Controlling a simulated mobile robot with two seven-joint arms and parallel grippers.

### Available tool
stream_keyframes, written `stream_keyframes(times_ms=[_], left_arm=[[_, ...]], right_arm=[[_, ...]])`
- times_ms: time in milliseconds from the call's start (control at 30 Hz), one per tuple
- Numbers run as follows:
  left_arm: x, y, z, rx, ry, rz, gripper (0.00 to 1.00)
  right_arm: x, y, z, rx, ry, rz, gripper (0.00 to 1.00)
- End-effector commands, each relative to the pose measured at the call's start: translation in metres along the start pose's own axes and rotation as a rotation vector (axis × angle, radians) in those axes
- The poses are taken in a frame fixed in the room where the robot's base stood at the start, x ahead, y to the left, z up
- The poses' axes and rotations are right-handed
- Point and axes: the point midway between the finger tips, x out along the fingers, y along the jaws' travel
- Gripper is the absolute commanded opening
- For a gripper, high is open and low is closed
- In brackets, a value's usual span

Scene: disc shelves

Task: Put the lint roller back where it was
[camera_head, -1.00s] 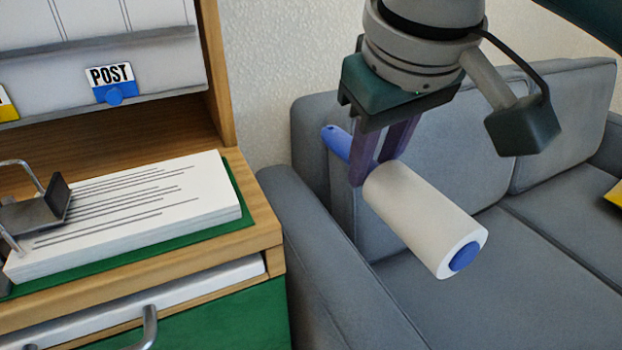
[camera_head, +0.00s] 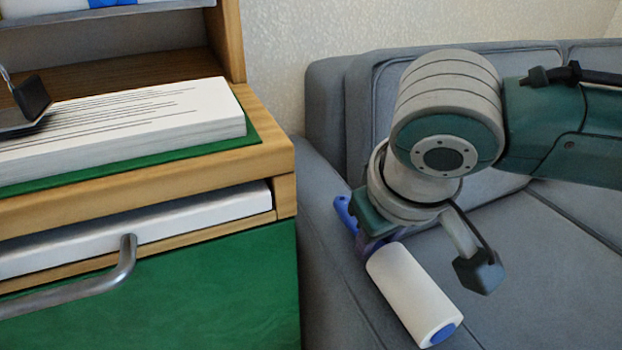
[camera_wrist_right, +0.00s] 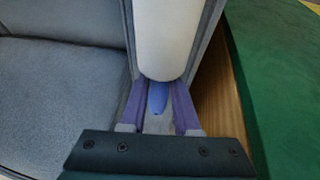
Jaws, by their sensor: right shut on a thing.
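The lint roller (camera_head: 412,290) has a white roll, a blue end cap and a blue handle. My right gripper (camera_head: 372,245) is shut on its handle. In the head view the roller points down and to the right, over the grey sofa (camera_head: 515,265) close to its left armrest. I cannot tell whether it touches the sofa. In the right wrist view the white roll (camera_wrist_right: 165,40) is at the top, and the blue handle (camera_wrist_right: 157,98) lies between the two purple fingers (camera_wrist_right: 158,105). My left gripper is not in view.
A wooden cabinet (camera_head: 285,195) with a green front (camera_head: 200,290) and a metal handle (camera_head: 125,268) stands left of the sofa. The sofa seat to the right is clear.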

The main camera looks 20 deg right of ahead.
Motion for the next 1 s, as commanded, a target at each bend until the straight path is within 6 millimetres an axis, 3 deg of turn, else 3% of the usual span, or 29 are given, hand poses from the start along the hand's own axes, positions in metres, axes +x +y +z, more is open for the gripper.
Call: stream_keyframes(times_ms=[367,400,633,900,1000], left_arm=[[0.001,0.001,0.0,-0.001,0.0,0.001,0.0],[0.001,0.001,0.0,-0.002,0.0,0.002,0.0],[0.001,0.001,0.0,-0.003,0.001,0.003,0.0],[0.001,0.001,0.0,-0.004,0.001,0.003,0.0],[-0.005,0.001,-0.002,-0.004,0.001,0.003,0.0]], right_arm=[[0.005,-0.002,0.002,0.0,0.001,-0.002,0.0],[0.005,-0.001,0.002,0.0,0.001,-0.002,0.34],[0.005,-0.001,0.002,0.0,0.001,-0.001,0.59],[0.003,-0.001,0.001,0.0,0.002,-0.001,0.6],[-0.006,0.0,-0.001,-0.001,0.001,-0.001,0.6]])
